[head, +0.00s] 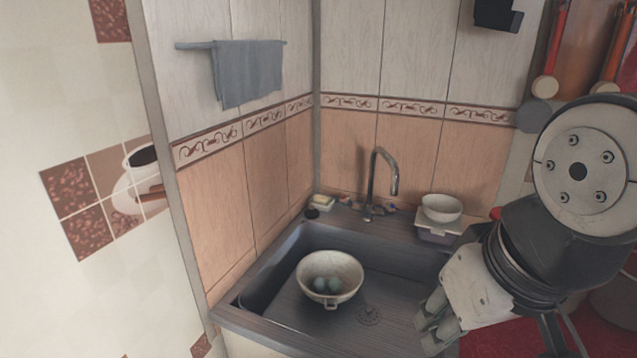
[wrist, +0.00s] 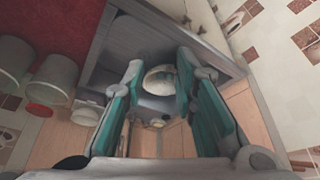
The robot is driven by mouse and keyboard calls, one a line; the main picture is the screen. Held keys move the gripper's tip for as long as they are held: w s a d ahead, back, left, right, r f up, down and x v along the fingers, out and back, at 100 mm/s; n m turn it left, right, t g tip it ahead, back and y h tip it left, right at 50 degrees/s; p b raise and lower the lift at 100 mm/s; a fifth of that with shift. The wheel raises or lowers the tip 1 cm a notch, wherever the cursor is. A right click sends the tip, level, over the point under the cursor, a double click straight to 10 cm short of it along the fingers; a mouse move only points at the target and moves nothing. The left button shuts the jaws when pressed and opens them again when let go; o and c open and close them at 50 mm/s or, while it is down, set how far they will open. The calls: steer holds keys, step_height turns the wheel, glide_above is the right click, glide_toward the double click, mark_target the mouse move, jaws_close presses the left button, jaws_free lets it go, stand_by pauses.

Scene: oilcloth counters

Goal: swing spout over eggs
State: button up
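The metal tap stands behind the sink, and its curved spout (head: 388,168) ends behind and to the right of the egg bowl. A pale footed bowl (head: 330,266) sits in the sink with bluish eggs (head: 327,285) inside. The bowl also shows between my fingers in the wrist view (wrist: 158,82). My gripper (head: 432,318) is at the right side of the sink, in front of the tap and apart from it. In the wrist view its teal-padded fingers (wrist: 160,85) are spread with nothing held. I cannot clearly make out the spout there.
The grey sink (head: 258,302) has a raised rim. A white bowl (head: 442,207) is stacked on a container right of the tap. A sponge (head: 321,202) lies at the back left corner. A grey towel (head: 248,73) hangs on the wall. Pale pots (wrist: 50,72) stand on a red surface.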

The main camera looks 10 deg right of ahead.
steer(key=shift+o, duration=1.5)
steer(key=shift+w+f, duration=0.1)
steer(key=shift+w, duration=0.25)
steer(key=w+d+f+m+t+h+b, duration=0.1)
steer(key=w+d+t, duration=0.3)
steer(key=w, duration=1.2)
steer(key=w+d+f+m+t+h+b, duration=0.1)
steer(key=w+d+f+t+h+b, duration=0.1)
steer(key=w, duration=1.4)
steer(key=w+d+f+m+t+h+b, duration=0.1)
steer(key=w+d+f+t+b, duration=0.2)
steer(key=w, duration=1.3)
steer(key=d+t+b, duration=0.2)
steer(key=d+t, duration=0.2)
steer(key=d, duration=0.1)
steer(key=shift+d+f+h, duration=0.15)
steer(key=shift+d+h, duration=0.15)
steer(key=shift+d, duration=0.05)
